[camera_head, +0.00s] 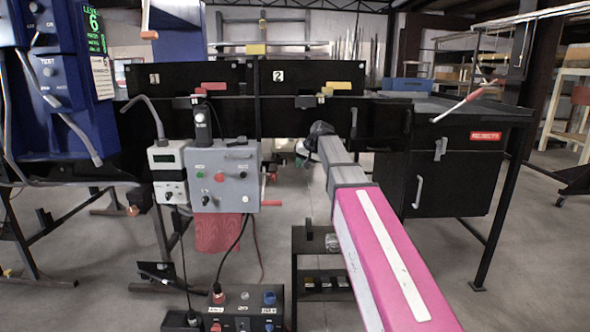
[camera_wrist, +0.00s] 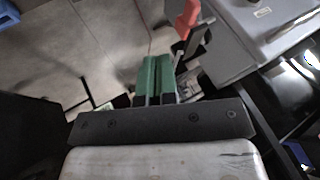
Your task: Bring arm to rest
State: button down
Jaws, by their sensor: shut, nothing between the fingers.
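My arm (camera_head: 380,240), pink and grey, reaches away from the lower right of the head view to a dark joint in front of the black bench. My gripper is hard to make out there, as the arm hides what lies beyond. In the wrist view, my gripper (camera_wrist: 157,68) shows as two green fingers close together beyond a black plate. They are shut and hold nothing. A grey control box (camera_head: 239,190) with knobs and a red button stands left of my arm. A grey box (camera_wrist: 235,50) with a red handle (camera_wrist: 187,20) shows right of my fingers.
The black bench (camera_head: 205,118) runs across, with numbered panels. A black cabinet (camera_head: 450,185) stands to the right, with a red-tipped stick (camera_head: 462,103) on top. A blue machine (camera_head: 60,85) is at left. A small black rack (camera_head: 305,265) stands below my arm. Open floor (camera_head: 550,260) lies at right.

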jog(key=shift+s+d+r, duration=0.1)
jog(key=shift+r, duration=0.05)
jog(key=s+d+f+g+h, duration=0.1)
jog(key=s+d+f, duration=0.2)
jog(key=s+f, duration=0.5)
jog(key=s+d+f+g+h, duration=0.1)
jog(key=s+d+f+h, duration=0.2)
jog(key=f, duration=1)
jog(key=s+d+f+g, duration=0.1)
jog(key=s+d+f, duration=0.2)
jog(key=s+f, duration=0.5)
jog(key=s+d+f+g+h, duration=0.1)
jog(key=s+d+f, duration=0.2)
jog(key=s+f, duration=0.5)
jog(key=s, duration=0.4)
jog(key=shift+d+m+g+h, duration=0.15)
jog(key=shift+m+g+h, duration=0.15)
jog(key=shift+m+g, duration=0.1)
jog(key=shift+s, duration=0.1)
